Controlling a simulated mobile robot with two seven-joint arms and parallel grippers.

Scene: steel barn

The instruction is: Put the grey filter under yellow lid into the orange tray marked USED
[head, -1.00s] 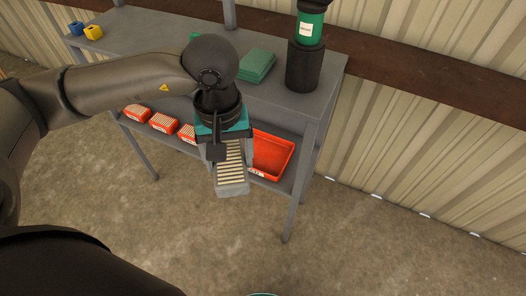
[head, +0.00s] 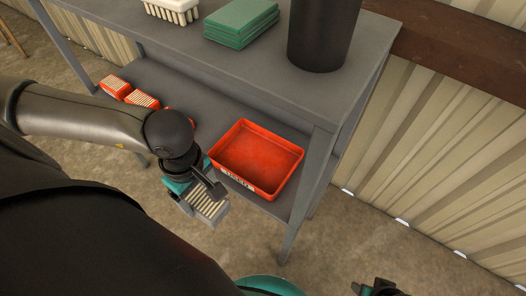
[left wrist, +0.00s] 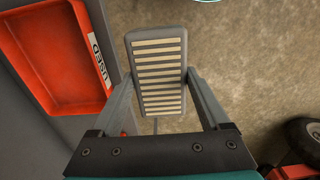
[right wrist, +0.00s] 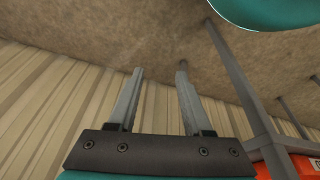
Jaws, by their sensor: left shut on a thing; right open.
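The grey filter (head: 208,206) with pale pleats is held in my left gripper (head: 190,198), in front of the shelf's edge and to the left of the tray. In the left wrist view the filter (left wrist: 158,70) sits between both fingers. The orange tray (head: 262,190) marked USED stands empty on the lower shelf; its label and part of its inside show in the left wrist view (left wrist: 75,95). My right gripper (right wrist: 157,100) is open and empty, pointing at the floor and wall; it also shows at the bottom of the head view (head: 376,289). No yellow lid shows now.
Several orange filters (head: 141,98) lie on the lower shelf to the left. The upper shelf (head: 255,58) overhangs it and carries green pads (head: 241,24), a white pleated piece (head: 172,10) and a black cylinder (head: 320,35). A shelf leg (head: 308,190) stands right of the tray.

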